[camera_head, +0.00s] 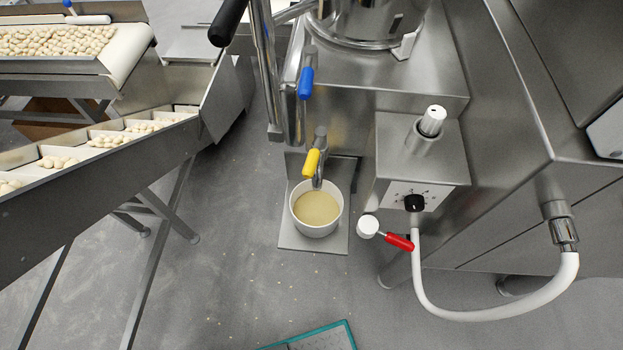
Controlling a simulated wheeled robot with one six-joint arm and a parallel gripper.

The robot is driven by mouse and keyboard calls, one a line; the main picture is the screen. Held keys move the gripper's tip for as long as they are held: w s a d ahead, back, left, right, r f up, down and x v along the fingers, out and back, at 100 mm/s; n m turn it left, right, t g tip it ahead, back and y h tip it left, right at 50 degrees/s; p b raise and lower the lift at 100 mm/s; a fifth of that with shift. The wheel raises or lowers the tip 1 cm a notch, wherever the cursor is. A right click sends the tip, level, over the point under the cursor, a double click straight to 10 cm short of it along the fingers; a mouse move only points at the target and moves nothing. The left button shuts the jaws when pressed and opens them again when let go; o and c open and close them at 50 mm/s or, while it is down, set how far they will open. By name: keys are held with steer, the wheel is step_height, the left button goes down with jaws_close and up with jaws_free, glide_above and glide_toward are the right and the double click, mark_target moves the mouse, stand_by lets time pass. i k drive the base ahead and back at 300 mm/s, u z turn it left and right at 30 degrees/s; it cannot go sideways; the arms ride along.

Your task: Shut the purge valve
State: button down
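No handle has a label that I can read as the purge valve. A yellow-handled valve (312,162) sits on a steel spout at the machine's lower front, right above a white bucket (299,218) holding pale yellowish liquid. A blue-handled valve (306,83) hangs higher on the same machine. A red handle (399,242) with a white round end sits beside the white hose, below the control box. Whether any valve is open or shut I cannot tell. My gripper is not in view.
A steel control box (420,152) with a black knob juts out right of the bucket. A white hose (480,314) loops low at right. A conveyor with pasta (100,160) stands at left. Grey floor (220,270) is open between conveyor and machine, with small crumbs.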

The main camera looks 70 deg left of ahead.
mark_target(321, 132)
steer(key=u, duration=1.6)
